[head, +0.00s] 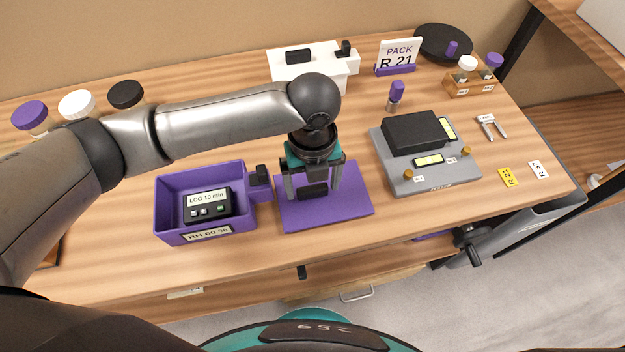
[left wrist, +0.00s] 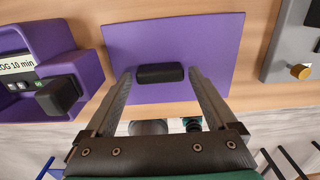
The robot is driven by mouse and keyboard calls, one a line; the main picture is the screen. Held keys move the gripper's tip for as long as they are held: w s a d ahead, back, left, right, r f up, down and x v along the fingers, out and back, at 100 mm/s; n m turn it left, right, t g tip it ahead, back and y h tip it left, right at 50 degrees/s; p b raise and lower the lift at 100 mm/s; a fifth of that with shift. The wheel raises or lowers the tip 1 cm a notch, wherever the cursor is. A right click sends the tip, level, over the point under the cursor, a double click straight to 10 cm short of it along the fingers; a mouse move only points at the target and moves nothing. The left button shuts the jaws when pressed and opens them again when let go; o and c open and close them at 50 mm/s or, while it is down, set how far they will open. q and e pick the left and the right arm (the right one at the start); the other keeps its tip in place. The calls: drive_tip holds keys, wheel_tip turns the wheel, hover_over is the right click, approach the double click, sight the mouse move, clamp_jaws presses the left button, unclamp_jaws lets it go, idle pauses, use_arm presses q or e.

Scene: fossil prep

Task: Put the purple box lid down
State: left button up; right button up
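The purple box lid (head: 345,206) is a flat purple plate with a black block handle; it lies flat on the table, right of the purple box. It fills the upper middle of the left wrist view (left wrist: 215,45). My left gripper (head: 313,192) is over the lid, pointing down. Its fingers stand on either side of the black handle (left wrist: 160,73), with a small gap visible at each side. The purple box (head: 174,228) is open at the top and holds a black logger (head: 208,207) marked "LOG 10 min". My right gripper does not show.
A grey device (head: 450,178) with a black block stands right of the lid. A white device (head: 330,72) and a "PACK R 21" sign (head: 398,54) stand behind. Capped jars (head: 76,105) stand at the back left. Bare table lies in front of the lid.

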sight(313, 188)
use_arm(q)
drive_tip(key=shift+o, duration=0.5)
drive_tip(key=shift+r, duration=0.1)
wheel_tip(313, 188, up, 12)
drive_tip(key=p, duration=0.3)
